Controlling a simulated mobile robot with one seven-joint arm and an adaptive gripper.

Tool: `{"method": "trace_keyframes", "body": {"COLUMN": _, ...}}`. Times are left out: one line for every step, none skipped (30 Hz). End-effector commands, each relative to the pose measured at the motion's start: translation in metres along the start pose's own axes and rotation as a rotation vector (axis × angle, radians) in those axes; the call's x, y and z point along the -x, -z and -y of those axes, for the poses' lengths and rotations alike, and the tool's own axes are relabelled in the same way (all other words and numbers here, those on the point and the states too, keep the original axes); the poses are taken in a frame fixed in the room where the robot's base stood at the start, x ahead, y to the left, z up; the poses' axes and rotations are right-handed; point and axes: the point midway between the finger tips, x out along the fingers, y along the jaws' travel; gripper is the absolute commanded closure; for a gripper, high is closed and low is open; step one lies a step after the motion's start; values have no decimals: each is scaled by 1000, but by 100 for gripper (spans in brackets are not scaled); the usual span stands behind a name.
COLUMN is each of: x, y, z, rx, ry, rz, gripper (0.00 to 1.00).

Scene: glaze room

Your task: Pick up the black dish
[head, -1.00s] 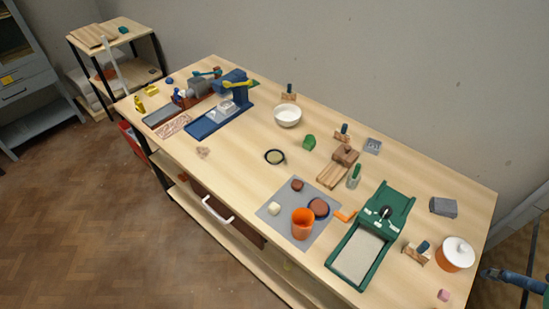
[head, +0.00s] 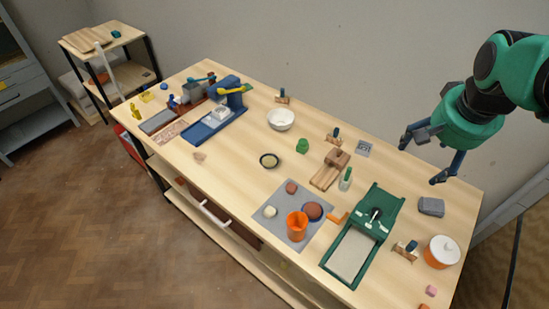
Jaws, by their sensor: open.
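The black dish (head: 262,164) is a small round dish with a dark rim and a pale inside. It sits on the bare middle of the wooden table, left of the wooden block piece and above the grey mat. My gripper (head: 420,159) is open and empty. It hangs above the right end of the table, far to the right of the dish, with its fingers pointing down and left. Nothing hides the dish.
The table (head: 230,165) also holds a white bowl (head: 280,119), a grey mat (head: 272,228) with an orange cup (head: 297,226), a green tray device (head: 380,212), a blue press (head: 215,119) and an orange lidded pot (head: 442,251). The table around the dish is clear.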

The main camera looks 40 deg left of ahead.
Motion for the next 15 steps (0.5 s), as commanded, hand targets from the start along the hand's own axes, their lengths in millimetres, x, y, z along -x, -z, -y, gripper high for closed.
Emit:
{"method": "trace_keyframes", "body": {"x": -6, "y": 9, "z": 16, "rx": 11, "ry": 3, "rz": 12, "gripper": 21}}
{"method": "trace_keyframes", "body": {"x": -10, "y": 14, "z": 25, "rx": 17, "ry": 5, "rz": 17, "gripper": 21}}
{"method": "trace_keyframes", "body": {"x": -16, "y": 19, "z": 37, "rx": 23, "ry": 6, "rz": 25, "gripper": 21}}
{"method": "trace_keyframes", "body": {"x": -19, "y": 24, "z": 46, "rx": 27, "ry": 8, "rz": 30, "gripper": 21}}
{"method": "trace_keyframes", "body": {"x": -24, "y": 28, "z": 55, "rx": 32, "ry": 9, "rz": 36, "gripper": 21}}
{"method": "trace_keyframes", "body": {"x": -30, "y": 33, "z": 68, "rx": 39, "ry": 11, "rz": 42, "gripper": 21}}
{"method": "trace_keyframes", "body": {"x": -34, "y": 36, "z": 78, "rx": 43, "ry": 12, "rz": 47, "gripper": 21}}
{"method": "trace_keyframes", "body": {"x": -39, "y": 40, "z": 88, "rx": 48, "ry": 13, "rz": 52, "gripper": 21}}
{"method": "trace_keyframes", "body": {"x": -45, "y": 43, "z": 100, "rx": 55, "ry": 14, "rz": 59, "gripper": 21}}
{"method": "trace_keyframes", "body": {"x": -50, "y": 46, "z": 111, "rx": 60, "ry": 15, "rz": 63, "gripper": 21}}
{"method": "trace_keyframes", "body": {"x": -55, "y": 48, "z": 121, "rx": 64, "ry": 15, "rz": 69, "gripper": 21}}
{"method": "trace_keyframes", "body": {"x": -61, "y": 51, "z": 134, "rx": 71, "ry": 16, "rz": 75, "gripper": 21}}
{"method": "trace_keyframes", "body": {"x": -67, "y": 53, "z": 145, "rx": 77, "ry": 16, "rz": 81, "gripper": 21}}
{"method": "trace_keyframes", "body": {"x": -72, "y": 55, "z": 155, "rx": 81, "ry": 16, "rz": 85, "gripper": 21}}
{"method": "trace_keyframes", "body": {"x": -80, "y": 56, "z": 169, "rx": 88, "ry": 16, "rz": 92, "gripper": 21}}
